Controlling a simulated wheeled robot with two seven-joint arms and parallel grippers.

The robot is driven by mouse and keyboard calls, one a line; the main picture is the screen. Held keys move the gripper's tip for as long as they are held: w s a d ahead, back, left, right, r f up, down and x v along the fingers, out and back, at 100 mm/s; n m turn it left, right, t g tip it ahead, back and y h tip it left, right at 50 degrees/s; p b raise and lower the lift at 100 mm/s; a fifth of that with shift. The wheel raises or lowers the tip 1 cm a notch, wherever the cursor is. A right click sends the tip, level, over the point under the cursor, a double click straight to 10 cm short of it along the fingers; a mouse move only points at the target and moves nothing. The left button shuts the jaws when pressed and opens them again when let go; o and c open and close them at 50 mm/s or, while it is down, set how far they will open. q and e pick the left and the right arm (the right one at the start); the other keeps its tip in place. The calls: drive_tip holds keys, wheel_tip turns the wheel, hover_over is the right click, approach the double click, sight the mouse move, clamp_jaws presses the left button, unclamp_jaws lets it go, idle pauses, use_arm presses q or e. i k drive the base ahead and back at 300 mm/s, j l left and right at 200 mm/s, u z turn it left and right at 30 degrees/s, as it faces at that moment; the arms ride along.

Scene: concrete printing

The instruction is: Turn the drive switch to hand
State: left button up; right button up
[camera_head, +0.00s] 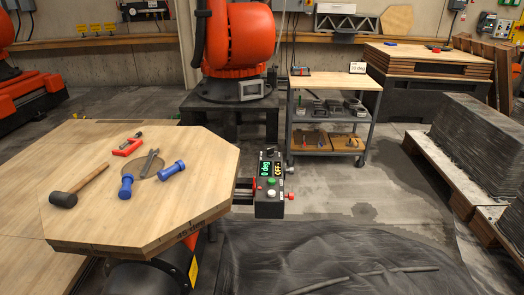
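A small dark control box (268,210) is fixed at the right edge of the octagonal wooden table. Its upright display panel (270,168) shows "0 deg" in green and "OFF" in yellow. A green button (271,181) and a pale button (271,193) sit below the display. A small grey knob (290,170) sticks out on the box's right side, and a red knob (291,196) lies lower on that side. I cannot tell which part is the drive switch, and its marked positions are too small to read. Neither of my grippers is in view.
The octagonal tabletop (205,190) carries a mallet (78,187), a red clamp-like tool (127,147) and two blue cylindrical tools (172,171). A dark sheet (340,255) covers the floor in front of the box.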

sight(270, 152)
drive_tip(key=i+l+u, duration=0.1)
drive_tip(key=u, duration=0.25)
drive_tip(key=i+l+u, duration=0.15)
drive_tip(key=u, duration=0.2)
drive_tip(key=i+l+u, duration=0.1)
drive_tip(key=u, duration=0.2)
